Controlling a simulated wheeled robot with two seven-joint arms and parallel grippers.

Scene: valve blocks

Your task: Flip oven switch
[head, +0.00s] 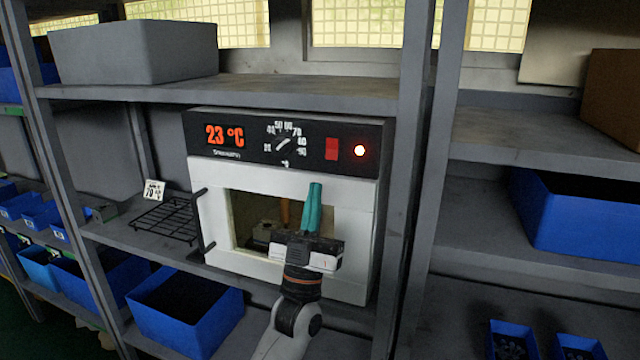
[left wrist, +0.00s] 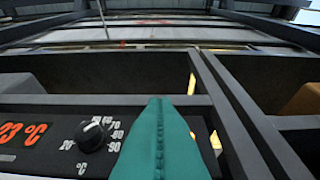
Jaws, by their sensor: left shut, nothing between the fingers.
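The white oven (head: 350,273) stands on a grey shelf, with a black control panel reading 23 °C in orange. The red oven switch (head: 332,149) is on the right part of the panel, left of a glowing red light (head: 360,150). My left gripper (head: 314,188) is shut and empty, its teal fingers pointing up in front of the oven window, below the switch. In the left wrist view, the shut fingers (left wrist: 160,140) cover the area right of the dial, and the switch is hidden behind them. My right gripper is in neither view.
A temperature dial (head: 284,144) sits left of the switch. The oven door's black handle (head: 201,222) is on its left side. A black wire rack (head: 165,219) lies left of the oven. A grey shelf post (head: 408,150) rises close to the oven's right side. Blue bins (head: 185,317) stand below.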

